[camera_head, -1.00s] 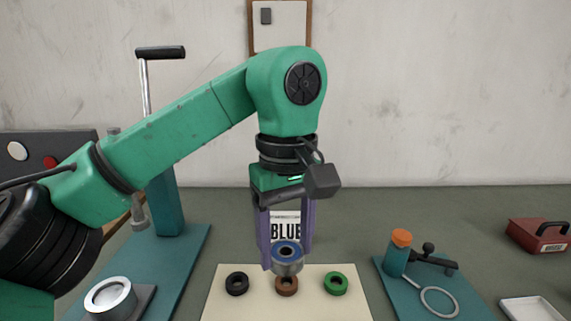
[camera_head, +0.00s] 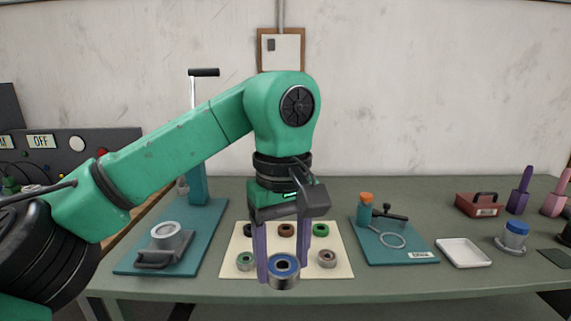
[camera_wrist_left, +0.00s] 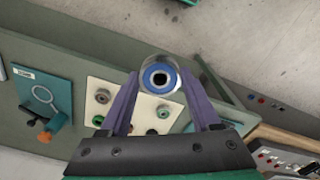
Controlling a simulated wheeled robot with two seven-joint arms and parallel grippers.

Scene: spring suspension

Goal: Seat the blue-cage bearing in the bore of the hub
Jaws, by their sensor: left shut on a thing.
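The blue-cage bearing (camera_head: 283,271) is a steel ring with a blue inner ring and a dark centre hole. My left gripper (camera_head: 283,268) is shut on it, one purple finger on each side, and holds it over the front of the cream mat. In the left wrist view the bearing (camera_wrist_left: 160,77) sits between the fingertips, its blue face toward the camera. The hub (camera_head: 167,237) is a grey round part with a raised rim, in a fixture on the teal press base at left. My right gripper is not in view.
The cream mat (camera_head: 240,290) carries several other bearings and seals. The teal press base (camera_head: 131,265) bears an upright column with a lever. Right are a teal board with a ring tool (camera_head: 388,240), a white tray (camera_head: 463,253) and a red box (camera_head: 477,204).

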